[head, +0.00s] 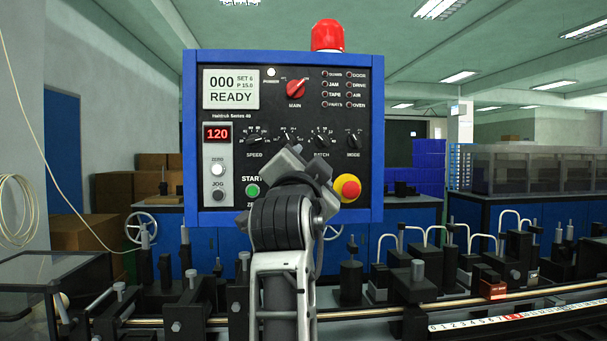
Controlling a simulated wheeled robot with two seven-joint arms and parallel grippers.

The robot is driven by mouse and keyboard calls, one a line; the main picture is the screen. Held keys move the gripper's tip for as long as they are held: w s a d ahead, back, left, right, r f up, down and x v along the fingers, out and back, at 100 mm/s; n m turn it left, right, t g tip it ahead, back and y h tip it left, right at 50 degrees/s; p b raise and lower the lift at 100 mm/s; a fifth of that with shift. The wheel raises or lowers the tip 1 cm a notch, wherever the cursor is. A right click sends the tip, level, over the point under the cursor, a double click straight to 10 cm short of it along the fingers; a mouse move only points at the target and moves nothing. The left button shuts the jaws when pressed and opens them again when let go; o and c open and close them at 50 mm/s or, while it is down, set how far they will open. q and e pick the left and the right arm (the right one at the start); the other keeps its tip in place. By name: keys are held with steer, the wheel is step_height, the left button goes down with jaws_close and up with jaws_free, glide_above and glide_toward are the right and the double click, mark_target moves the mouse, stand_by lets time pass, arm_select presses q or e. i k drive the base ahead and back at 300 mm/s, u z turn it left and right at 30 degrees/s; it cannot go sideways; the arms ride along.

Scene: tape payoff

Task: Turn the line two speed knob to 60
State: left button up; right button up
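A control panel (224,112) with a blue frame faces me. Its black knob marked SPEED (254,140) is on the left of the middle row; I cannot read its pointer exactly. The red display (217,134) above ZERO shows 120. No line number is readable by the knob. One arm of mine rises at the bottom centre, slightly left of the middle, apparently the left. Its hand (301,166) is in front of the panel's lower middle, right of the SPEED knob. No other gripper shows.
A red MAIN switch (296,88), a BATCH knob (321,141) and a MODE knob (353,142) share the panel. A red emergency button (347,188) on yellow is close right of the hand. A green START button (252,190) is left. Machine fixtures and a printed tape (500,318) lie below.

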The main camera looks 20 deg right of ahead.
mark_target(254, 142)
steer(key=k, duration=1)
